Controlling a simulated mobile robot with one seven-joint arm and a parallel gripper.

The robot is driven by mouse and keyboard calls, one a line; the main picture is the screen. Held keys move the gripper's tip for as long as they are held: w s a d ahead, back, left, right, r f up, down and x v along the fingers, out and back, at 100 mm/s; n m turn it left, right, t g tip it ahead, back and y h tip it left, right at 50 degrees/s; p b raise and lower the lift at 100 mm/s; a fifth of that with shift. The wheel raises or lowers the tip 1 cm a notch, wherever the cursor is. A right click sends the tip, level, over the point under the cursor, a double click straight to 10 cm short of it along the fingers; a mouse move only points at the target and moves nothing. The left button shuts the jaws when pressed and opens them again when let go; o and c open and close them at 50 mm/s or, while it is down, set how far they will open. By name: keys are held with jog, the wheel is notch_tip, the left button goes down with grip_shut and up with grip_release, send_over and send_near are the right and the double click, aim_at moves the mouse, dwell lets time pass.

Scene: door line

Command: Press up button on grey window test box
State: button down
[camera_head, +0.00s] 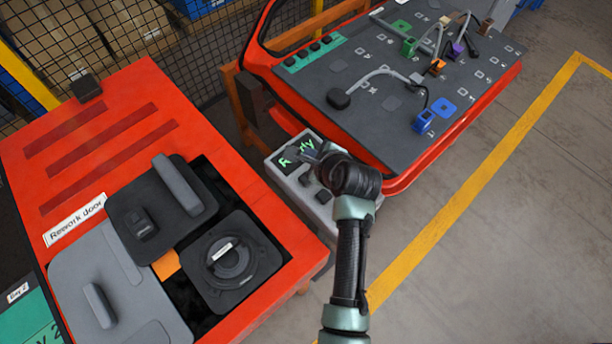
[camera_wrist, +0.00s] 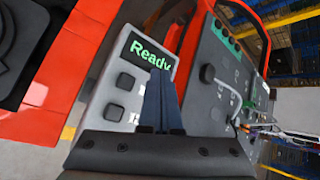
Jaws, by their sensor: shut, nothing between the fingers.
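The grey window test box (camera_head: 288,186) sits between the red rework door and the second red door, partly covered by my arm. Its display (camera_head: 296,150) is lit with green text, which reads "Ready" on the display in the wrist view (camera_wrist: 148,52). Below the display, the wrist view shows dark square buttons: one nearer the display (camera_wrist: 125,81) and one lower (camera_wrist: 114,112). Their small white marks are too blurred to read. My gripper (camera_head: 318,152) is shut and empty over the box; in the wrist view its fingertips (camera_wrist: 159,73) overlap the display's lower right. Contact cannot be told.
The red rework door (camera_head: 110,110) with black and grey parts lies at left. Another red-framed door panel (camera_head: 380,80) with coloured connectors and cables stands at right, close to my gripper. Open floor with a yellow line (camera_head: 470,190) lies further right.

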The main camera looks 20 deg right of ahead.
jog(key=b, duration=0.7)
send_over(306, 180)
jog(key=f, duration=0.6)
jog(key=shift+s+d+f, duration=0.15)
jog(key=shift+s+d, duration=0.15)
jog(key=shift+f+b, duration=0.35)
jog(key=shift+f, duration=0.7)
jog(key=shift+f, duration=0.4)
